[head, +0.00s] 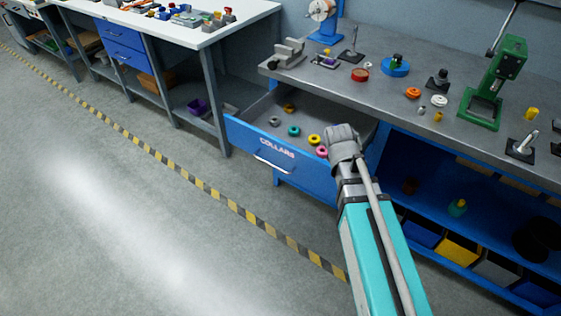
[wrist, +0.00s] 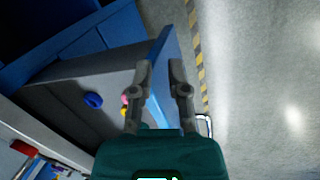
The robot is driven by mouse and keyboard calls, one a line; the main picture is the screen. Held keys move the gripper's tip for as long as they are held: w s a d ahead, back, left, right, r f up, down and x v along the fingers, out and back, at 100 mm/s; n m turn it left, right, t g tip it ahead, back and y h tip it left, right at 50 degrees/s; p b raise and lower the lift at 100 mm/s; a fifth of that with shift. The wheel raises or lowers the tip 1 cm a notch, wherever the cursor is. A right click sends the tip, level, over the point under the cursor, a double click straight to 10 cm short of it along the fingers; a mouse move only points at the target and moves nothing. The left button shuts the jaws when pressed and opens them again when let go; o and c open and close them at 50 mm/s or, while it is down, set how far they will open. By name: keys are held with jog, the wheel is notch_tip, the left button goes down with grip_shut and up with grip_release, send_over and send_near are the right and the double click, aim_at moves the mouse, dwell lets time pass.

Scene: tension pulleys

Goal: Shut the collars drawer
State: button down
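The collars drawer (head: 282,165) stands pulled out from under the grey workbench. Its blue front carries the label COLLARS and a metal handle (head: 272,164). Several coloured collars lie inside, among them a teal one (head: 294,131) and a pink one (head: 321,152). My gripper (head: 343,138) is over the right part of the drawer near its front, and its fingertips are not clear in the head view. In the wrist view my gripper (wrist: 162,65) is open, with the drawer's blue front (wrist: 165,60) showing between its fingers. Contact cannot be told. The handle (wrist: 206,125) is partly hidden by my gripper.
The grey benchtop (head: 330,85) above holds a green press (head: 497,85) and several small parts. An open blue shelf with bins (head: 458,248) is at the lower right. A white table (head: 205,38) stands at the left. The floor before the drawer is clear, with a striped line.

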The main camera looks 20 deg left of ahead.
jog(key=w+a+n, duration=0.1)
jog(key=a+n, duration=0.1)
jog(key=a, duration=0.1)
jog(key=a+n+t, duration=0.1)
jog(key=a+n, duration=0.1)
jog(key=a, duration=0.2)
jog(key=w+a+n+b, duration=0.1)
jog(key=a+n, duration=0.1)
jog(key=a, duration=0.2)
jog(key=shift+w+a+f+t, duration=0.1)
jog(key=shift+w+f+t, duration=0.2)
jog(key=shift+w+t, duration=0.1)
jog(key=shift+s+a+r+n+t, duration=0.1)
jog(key=shift+s+a+n+t, duration=0.2)
jog(key=shift+n, duration=0.4)
jog(key=n+t+h+b, duration=0.1)
jog(key=n+t+b, duration=0.3)
jog(key=n, duration=0.9)
send_near(281, 161)
jog(key=d+v, duration=0.1)
jog(key=v, duration=0.3)
jog(key=shift+s+a+n, duration=0.1)
jog(key=shift+a+n, duration=0.15)
jog(key=shift+n, duration=0.15)
jog(key=shift+f, duration=0.2)
